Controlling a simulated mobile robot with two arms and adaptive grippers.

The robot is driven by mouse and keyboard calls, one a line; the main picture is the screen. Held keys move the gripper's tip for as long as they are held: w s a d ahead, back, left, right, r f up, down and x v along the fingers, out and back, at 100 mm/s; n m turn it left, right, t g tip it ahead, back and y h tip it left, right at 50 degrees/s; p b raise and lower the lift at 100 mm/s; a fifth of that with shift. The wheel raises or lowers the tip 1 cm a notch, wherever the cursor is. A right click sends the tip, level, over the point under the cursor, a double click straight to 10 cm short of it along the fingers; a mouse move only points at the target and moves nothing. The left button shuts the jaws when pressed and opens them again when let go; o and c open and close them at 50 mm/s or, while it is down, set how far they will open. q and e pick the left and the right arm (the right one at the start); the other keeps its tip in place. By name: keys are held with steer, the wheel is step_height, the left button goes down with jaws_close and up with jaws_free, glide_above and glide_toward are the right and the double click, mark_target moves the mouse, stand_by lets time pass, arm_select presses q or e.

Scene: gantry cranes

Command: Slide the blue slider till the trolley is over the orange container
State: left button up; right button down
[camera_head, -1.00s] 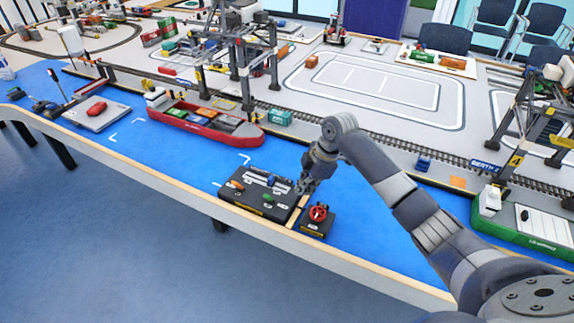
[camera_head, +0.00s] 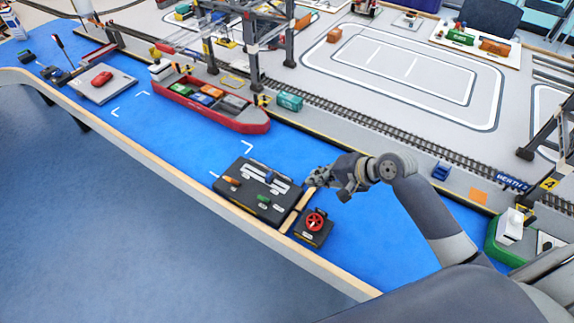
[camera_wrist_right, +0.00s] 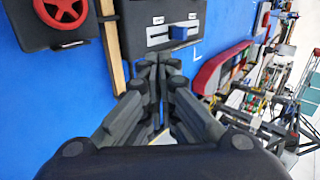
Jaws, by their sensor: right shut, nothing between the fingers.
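The blue slider (camera_head: 269,178) sits on a light slot plate of the black control box (camera_head: 283,207). In the right wrist view the blue slider (camera_wrist_right: 179,33) stands just beyond my fingertips, slightly to the right. My right gripper (camera_head: 313,179) is shut and empty at the box's right edge, apart from the slider; its fingers (camera_wrist_right: 158,60) meet in the wrist view. An orange container (camera_head: 201,98) lies in the red ship, and another orange block (camera_head: 334,35) stands on the yard. The gantry crane (camera_head: 252,60) rises behind the ship; I cannot make out its trolley clearly. My left gripper is not in view.
An orange slider (camera_head: 232,181) and a green one (camera_head: 263,199) share the box. A red handwheel (camera_head: 315,221) stands on a small black box to the right, past a wooden strip (camera_head: 297,211). The red ship (camera_head: 240,118) lies behind the box.

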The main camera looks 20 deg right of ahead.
mark_target(269, 177)
steer(key=p+x, duration=0.1)
steer(key=x, duration=0.8)
steer(key=shift+w+a, duration=0.15)
steer(key=shift+a, duration=0.1)
steer(key=shift+w+a+p, duration=0.35)
steer(key=shift+w+a, duration=0.45)
steer(key=shift+w, duration=0.2)
steer(key=shift+w+a+f, duration=0.2)
steer(key=shift+w+a, duration=0.25)
steer(key=shift+w, duration=0.15)
